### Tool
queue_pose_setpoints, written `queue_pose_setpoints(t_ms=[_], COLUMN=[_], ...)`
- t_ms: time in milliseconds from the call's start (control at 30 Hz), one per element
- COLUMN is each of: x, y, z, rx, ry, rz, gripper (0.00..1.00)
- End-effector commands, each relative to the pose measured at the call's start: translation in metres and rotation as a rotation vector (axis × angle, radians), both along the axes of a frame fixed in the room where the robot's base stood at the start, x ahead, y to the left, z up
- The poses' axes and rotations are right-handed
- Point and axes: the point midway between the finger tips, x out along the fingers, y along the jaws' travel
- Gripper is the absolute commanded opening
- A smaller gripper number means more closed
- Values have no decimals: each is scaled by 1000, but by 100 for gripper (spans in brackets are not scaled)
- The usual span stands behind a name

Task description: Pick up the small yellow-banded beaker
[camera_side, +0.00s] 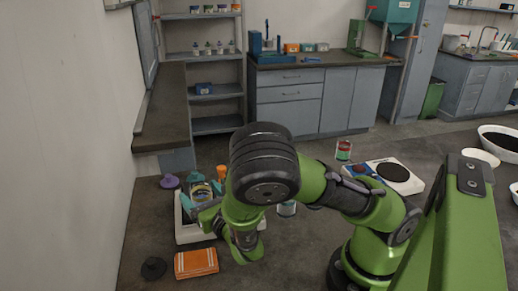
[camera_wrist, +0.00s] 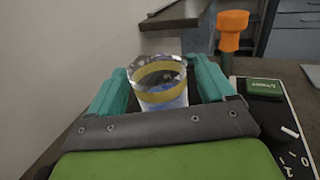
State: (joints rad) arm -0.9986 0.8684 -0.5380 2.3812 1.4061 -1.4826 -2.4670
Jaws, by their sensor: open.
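The small yellow-banded beaker (camera_wrist: 159,80) is clear glass with a yellow band and bluish markings below it. In the wrist view it stands between the two teal fingers of my gripper (camera_wrist: 156,72). A finger is close to each side of it, and I cannot tell whether either touches. In the side view the beaker (camera_side: 201,193) is partly hidden among the teal fingers, low at the left near the wall. My gripper is open around it. The beaker's base is hidden behind the gripper's grey plate in the wrist view.
A white-edged device (camera_side: 188,232) lies beneath my gripper. An orange-topped post (camera_wrist: 233,28) and a dark green block (camera_wrist: 265,88) stand right of the fingers. An orange box (camera_side: 196,262), black disc (camera_side: 153,268) and purple item (camera_side: 169,182) lie nearby. The wall is close at left.

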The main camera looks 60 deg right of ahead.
Motion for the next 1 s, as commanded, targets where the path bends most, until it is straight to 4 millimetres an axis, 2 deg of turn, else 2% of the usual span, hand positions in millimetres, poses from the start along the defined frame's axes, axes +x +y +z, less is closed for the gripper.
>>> queue_pose_setpoints(t_ms=[200, 233, 600, 1000], x=[1, 1, 1, 1], y=[0, 0, 0, 0], z=[0, 0, 0, 4], rx=[0, 0, 1, 2], ry=[0, 0, 1, -2], rz=[0, 0, 0, 0], gripper=[82, 79, 24, 24])
